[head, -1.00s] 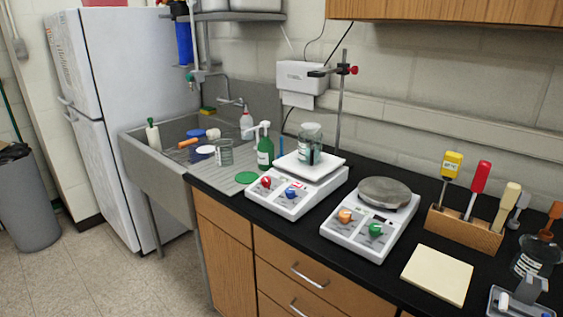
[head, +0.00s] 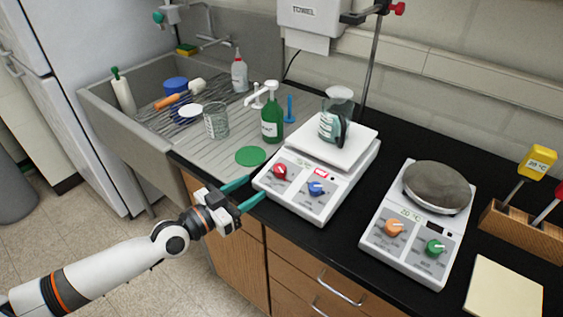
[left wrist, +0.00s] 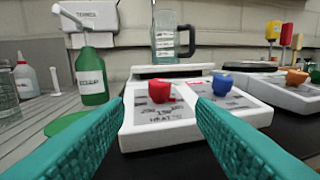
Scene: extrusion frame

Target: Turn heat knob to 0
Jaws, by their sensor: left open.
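Two white hotplates stand on the black counter. The left hotplate (head: 318,178) has a red knob (head: 280,171) and a blue knob (head: 317,188), with a glass vessel (head: 336,122) of bluish-green liquid on its plate. In the left wrist view the label below the red knob (left wrist: 160,91) appears to read HEAT. The right hotplate (head: 418,222) has an orange knob (head: 394,228) and a green knob (head: 435,247), with a grey round object on top. My left gripper (head: 250,192) is open and empty, its teal fingers just in front of the left hotplate, pointing at the red knob. My right gripper is not seen.
A sink (head: 125,135) is farther left. A pale pad (head: 503,289) and a wooden tool block (head: 522,236) are at the right. A stand rod rises behind.

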